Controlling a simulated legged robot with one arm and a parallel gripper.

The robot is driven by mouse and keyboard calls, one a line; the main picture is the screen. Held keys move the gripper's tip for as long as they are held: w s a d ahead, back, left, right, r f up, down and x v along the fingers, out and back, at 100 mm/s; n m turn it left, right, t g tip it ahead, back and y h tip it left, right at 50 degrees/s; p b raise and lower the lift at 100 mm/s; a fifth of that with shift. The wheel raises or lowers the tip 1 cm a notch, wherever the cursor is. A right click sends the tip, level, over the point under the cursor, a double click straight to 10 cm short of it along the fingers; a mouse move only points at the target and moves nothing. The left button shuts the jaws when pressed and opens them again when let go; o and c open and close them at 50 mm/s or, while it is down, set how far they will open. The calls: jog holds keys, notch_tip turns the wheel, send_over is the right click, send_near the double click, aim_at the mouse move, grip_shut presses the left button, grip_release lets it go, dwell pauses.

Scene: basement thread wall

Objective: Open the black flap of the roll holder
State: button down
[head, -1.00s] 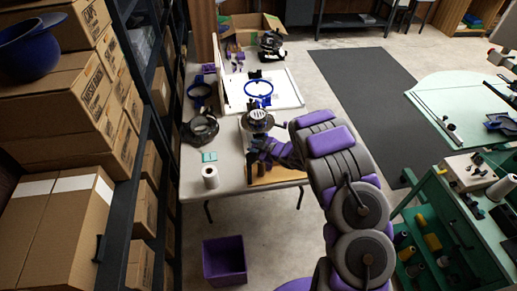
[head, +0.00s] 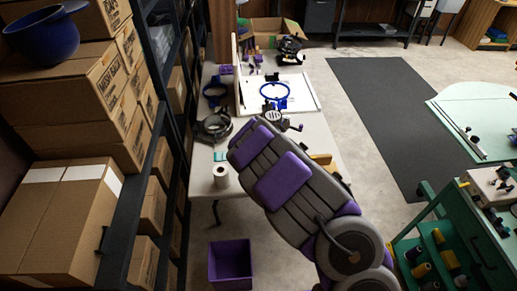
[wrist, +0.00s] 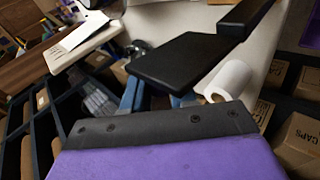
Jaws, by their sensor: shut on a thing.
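A flat black plate with a black bar (wrist: 182,64), which looks like the black flap, lies just beyond my gripper in the wrist view. My gripper (wrist: 160,122) shows there as a purple jaw with a dark bolted edge. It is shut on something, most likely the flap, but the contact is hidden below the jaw. In the head view my arm covers the gripper and the roll holder at the table's near right.
The table (head: 202,180) holds a blue hoop (head: 273,91), dark ring-shaped devices and a box at its far end. Shelves with cartons (head: 75,215) stand on the left. A purple bin (head: 230,263) is on the floor. A green cart (head: 440,235) stands right.

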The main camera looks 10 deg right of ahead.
jog(key=shift+a+f, duration=0.15)
dwell(0.4)
jog(key=c, duration=0.9)
grip_release()
jog(key=shift+w+a, duration=0.1)
jog(key=shift+c, duration=0.2)
jog(key=p+v, duration=0.4)
jog(key=v, duration=1.3)
jog(key=shift+a, duration=0.25)
jog(key=shift+r, duration=0.25)
